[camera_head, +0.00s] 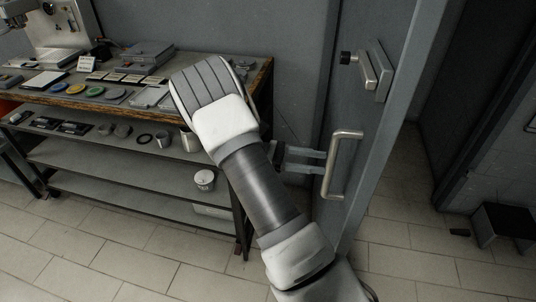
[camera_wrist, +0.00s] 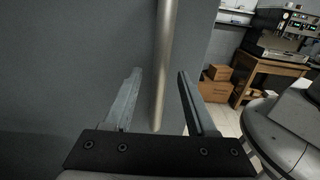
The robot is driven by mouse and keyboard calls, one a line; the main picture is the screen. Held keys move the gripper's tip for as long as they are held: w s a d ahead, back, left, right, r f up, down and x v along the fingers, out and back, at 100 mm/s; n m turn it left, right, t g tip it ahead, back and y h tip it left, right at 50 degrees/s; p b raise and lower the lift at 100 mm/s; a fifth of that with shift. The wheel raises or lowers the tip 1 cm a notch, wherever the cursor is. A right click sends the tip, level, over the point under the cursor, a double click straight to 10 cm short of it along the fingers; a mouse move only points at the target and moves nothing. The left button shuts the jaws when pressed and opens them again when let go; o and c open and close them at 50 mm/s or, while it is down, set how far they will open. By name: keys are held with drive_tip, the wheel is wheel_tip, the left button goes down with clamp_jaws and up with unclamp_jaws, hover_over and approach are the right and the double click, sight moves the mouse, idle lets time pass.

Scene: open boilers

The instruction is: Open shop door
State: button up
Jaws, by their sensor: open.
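The grey shop door (camera_head: 378,25) stands right of centre in the head view and fills the left of the wrist view (camera_wrist: 80,50). A metal bar handle (camera_head: 347,134) is fixed to it, below a lock fitting with a dark knob (camera_head: 367,70). My gripper (camera_head: 325,162) is open at the handle, with its fingers pointing right toward the door. In the wrist view the handle bar (camera_wrist: 163,60) runs between the two spread fingers (camera_wrist: 160,72), with a gap on each side. Whether either finger touches the door cannot be told.
A shelved table (camera_head: 95,155) with cups and small goods stands left, close to my arm. Tiled floor and a dark low box (camera_head: 505,226) show right of the door's edge. The wrist view shows a wooden table (camera_wrist: 270,66) and brown boxes (camera_wrist: 215,85) beyond the door's edge.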

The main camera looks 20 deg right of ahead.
drive_tip(key=b+v, duration=0.1)
drive_tip(key=v, duration=1.3)
drive_tip(key=shift+s, duration=0.15)
drive_tip(key=s+d+r+m+t+y, duration=0.2)
drive_tip(key=s+r+m+t+y, duration=0.25)
drive_tip(key=s+r+y, duration=0.4)
drive_tip(key=s+a+r+m+t+y, duration=0.2)
drive_tip(key=s+a+m+t+y, duration=0.1)
drive_tip(key=s+t, duration=0.2)
drive_tip(key=s+a+r+m+t+y, duration=0.3)
drive_tip(key=s+t, duration=0.3)
drive_tip(key=s, duration=0.2)
drive_tip(key=shift+s+a+r+m, duration=0.3)
drive_tip(key=shift+s+a+m, duration=0.1)
drive_tip(key=shift+a+m, duration=0.15)
drive_tip(key=shift+d+y, duration=0.15)
drive_tip(key=shift+y, duration=0.1)
